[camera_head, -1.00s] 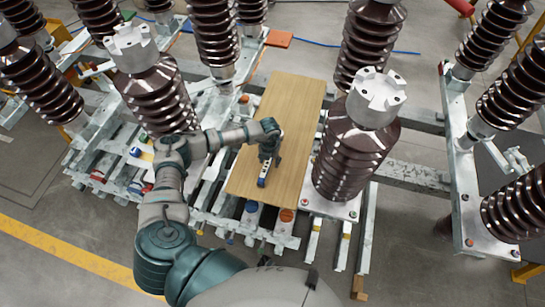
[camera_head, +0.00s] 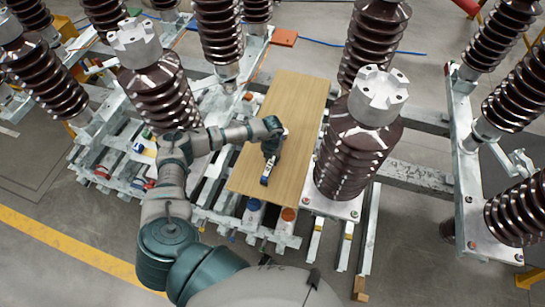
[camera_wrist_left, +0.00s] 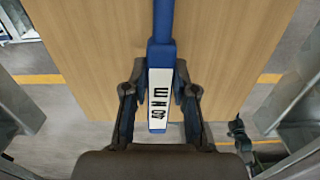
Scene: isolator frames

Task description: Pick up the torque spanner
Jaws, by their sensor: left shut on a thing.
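The torque spanner (camera_wrist_left: 160,100) has a blue body and a white label with black marks. In the left wrist view it runs up the middle of the picture, between the two fingers of my left gripper (camera_wrist_left: 160,78). The fingers are shut on it near the labelled end. In the head view my left gripper (camera_head: 271,150) is over the wooden board (camera_head: 290,105), and the spanner's labelled end (camera_head: 267,172) shows just below it. The gripper hides part of the spanner. I cannot tell whether the spanner touches the board. My right gripper is not in view.
Brown ribbed insulators stand around the board; a large one with a metal cap (camera_head: 345,150) is close on its right, another (camera_head: 160,95) to the left. Metal rails (camera_head: 205,195) lie under and beside the board. The board's far part is bare.

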